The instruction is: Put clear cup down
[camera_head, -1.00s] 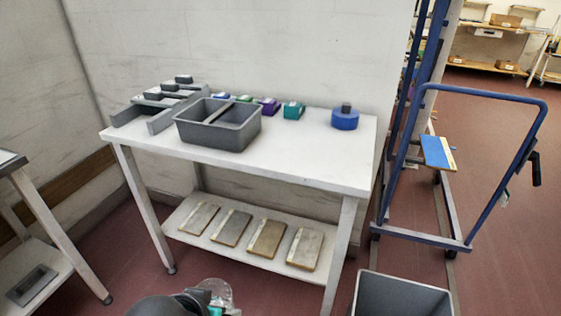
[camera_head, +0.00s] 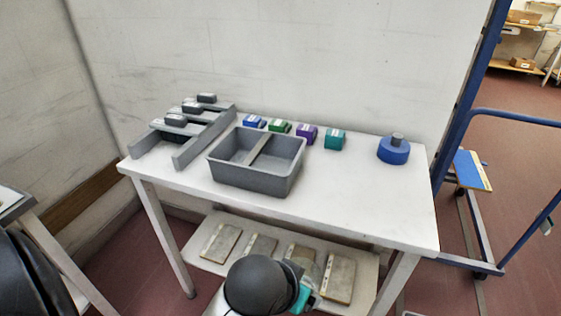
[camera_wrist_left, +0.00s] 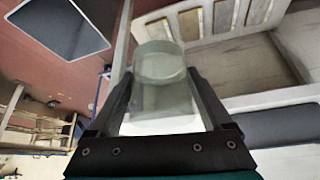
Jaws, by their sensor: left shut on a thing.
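A clear cup (camera_wrist_left: 160,92) is between the two dark fingers of my left gripper (camera_wrist_left: 163,78) in the wrist view. The gripper is shut on it, and objects behind show through its wall. In the head view, my dark rounded wrist and teal gripper part (camera_head: 303,297) are low in front of the white table (camera_head: 345,205), over its lower shelf. My right gripper is not in view.
A grey divided bin (camera_head: 250,180), a grey rack (camera_head: 190,150), several small coloured blocks and a blue round object (camera_head: 393,151) stand on the table. Its front right top is bare. Several flat slabs lie on the lower shelf (camera_head: 195,262). A blue trolley (camera_head: 470,215) stands right.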

